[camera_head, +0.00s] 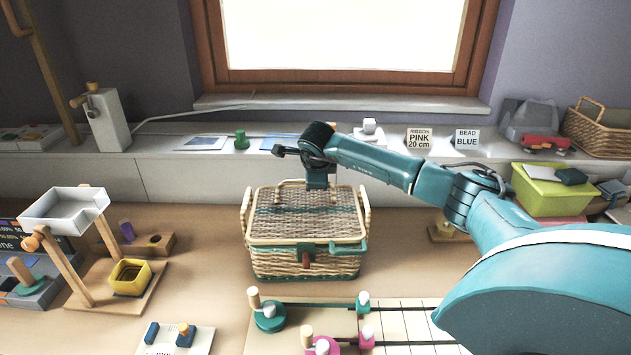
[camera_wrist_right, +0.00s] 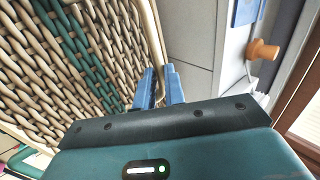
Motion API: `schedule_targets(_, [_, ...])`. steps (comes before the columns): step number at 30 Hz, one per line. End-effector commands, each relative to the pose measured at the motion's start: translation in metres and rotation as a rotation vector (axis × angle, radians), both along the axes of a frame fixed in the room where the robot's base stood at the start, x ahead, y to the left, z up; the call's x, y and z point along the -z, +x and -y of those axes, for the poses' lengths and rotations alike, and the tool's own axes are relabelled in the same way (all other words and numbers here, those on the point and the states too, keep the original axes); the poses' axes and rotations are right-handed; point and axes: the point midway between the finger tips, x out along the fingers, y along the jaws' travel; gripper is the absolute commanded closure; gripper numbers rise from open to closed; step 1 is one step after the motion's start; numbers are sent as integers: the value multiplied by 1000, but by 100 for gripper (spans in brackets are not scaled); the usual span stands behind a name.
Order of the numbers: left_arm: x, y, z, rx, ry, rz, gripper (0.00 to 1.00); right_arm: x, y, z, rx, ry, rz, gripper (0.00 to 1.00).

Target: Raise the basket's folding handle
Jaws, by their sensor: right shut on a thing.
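The wicker basket (camera_head: 305,262) stands upright on the wooden table, with its woven lid (camera_head: 285,222) closed. A tan folding handle (camera_head: 290,182) shows at the lid's back edge. My right gripper (camera_head: 318,186) points down at that back edge and hides part of the handle. In the right wrist view the blue fingers (camera_wrist_right: 160,88) are shut around the thin tan handle bar (camera_wrist_right: 152,35), beside the woven lid (camera_wrist_right: 75,60). My left gripper is not in view.
A board with colored pegs (camera_head: 269,315) lies in front of the basket. A wooden stand with a white tray (camera_head: 66,208) is at left. A white ledge (camera_head: 215,180) runs behind. Bare table lies left of the basket.

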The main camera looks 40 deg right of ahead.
Motion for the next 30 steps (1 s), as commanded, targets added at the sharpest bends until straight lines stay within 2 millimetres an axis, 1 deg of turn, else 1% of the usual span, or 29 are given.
schedule_targets(1, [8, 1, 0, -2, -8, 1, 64, 4, -2, -1, -3, -21, 24, 100])
schedule_targets(4, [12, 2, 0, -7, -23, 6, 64, 2, -4, -3, -2, -54, 70, 100])
schedule_targets(14, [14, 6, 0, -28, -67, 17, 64, -4, -8, -6, 0, -113, 149, 100])
schedule_targets(27, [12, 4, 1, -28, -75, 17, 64, -6, -8, -6, 1, -118, 155, 100])
schedule_targets(28, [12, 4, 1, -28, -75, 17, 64, -6, -8, -6, 1, -118, 155, 87])
schedule_targets(30, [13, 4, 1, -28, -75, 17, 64, -6, -8, -6, 1, -118, 155, 81])
